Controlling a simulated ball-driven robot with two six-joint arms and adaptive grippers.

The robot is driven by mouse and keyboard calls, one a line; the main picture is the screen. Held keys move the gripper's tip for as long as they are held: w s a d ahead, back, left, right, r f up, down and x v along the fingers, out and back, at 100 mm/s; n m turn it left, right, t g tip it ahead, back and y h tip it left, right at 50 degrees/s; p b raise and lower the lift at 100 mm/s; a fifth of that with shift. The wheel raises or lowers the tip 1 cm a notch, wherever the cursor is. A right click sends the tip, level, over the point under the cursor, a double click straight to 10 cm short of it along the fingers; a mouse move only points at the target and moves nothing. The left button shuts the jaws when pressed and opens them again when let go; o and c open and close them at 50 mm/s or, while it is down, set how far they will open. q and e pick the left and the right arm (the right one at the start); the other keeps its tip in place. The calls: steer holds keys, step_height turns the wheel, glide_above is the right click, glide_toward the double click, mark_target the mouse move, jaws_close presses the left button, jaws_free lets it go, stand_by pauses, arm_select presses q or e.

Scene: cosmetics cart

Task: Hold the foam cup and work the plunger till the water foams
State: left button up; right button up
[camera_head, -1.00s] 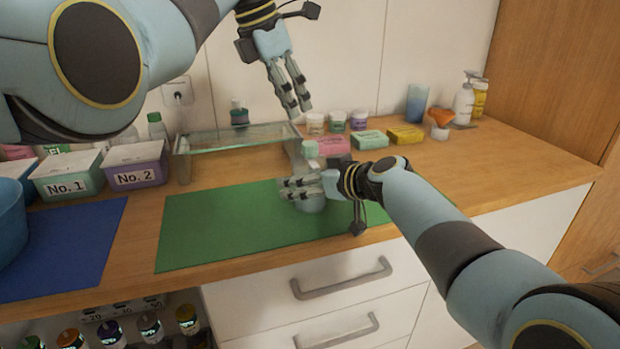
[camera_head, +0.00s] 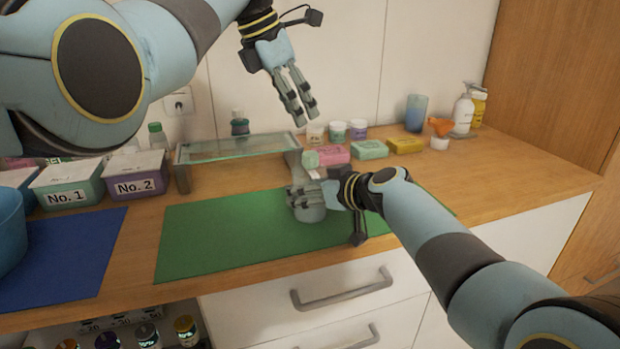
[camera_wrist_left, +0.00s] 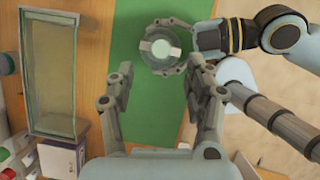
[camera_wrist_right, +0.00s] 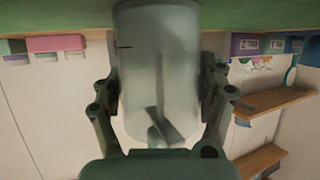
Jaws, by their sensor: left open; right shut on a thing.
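The foam cup (camera_head: 311,214) is a clear, roundish vessel upright over the green mat (camera_head: 215,235). My left gripper (camera_head: 301,118) is open and empty, pointing down, higher than the cup. In the left wrist view, the knob (camera_wrist_left: 160,48) lies beyond its spread fingers. I cannot tell if there is foam.
A glass-topped stand (camera_head: 235,148) is behind the mat. Several soap boxes (camera_head: 370,149) and small jars (camera_head: 336,131) line the back. Tubs No. 1 (camera_head: 65,184) and No. 2 (camera_head: 138,174) stand left, behind a blue mat (camera_head: 70,255). The mat's left half is clear.

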mark_target(306, 154)
arm_select(q)
step_height(306, 154, up, 4)
steer(key=w+d+m+t+h, duration=0.1)
steer(key=w+d+t+h, duration=0.1)
steer(key=h, duration=0.1)
steer(key=s+a+f+n+t+h, duration=0.25)
steer(key=s+a+f+h, duration=0.3)
steer(key=a+f, duration=0.35)
steer(key=shift+m+y, duration=0.35)
steer(key=shift+m, duration=0.2)
steer(key=x, duration=1)
steer(key=shift+s+d+f, duration=0.2)
steer(key=shift+d+f, duration=0.05)
steer(key=shift+f, duration=0.2)
steer(key=shift+w+d+f, duration=0.3)
steer(key=shift+d+f, duration=0.05)
steer(key=shift+d, duration=0.2)
steer(key=shift+c, duration=0.2)
jaws_close()
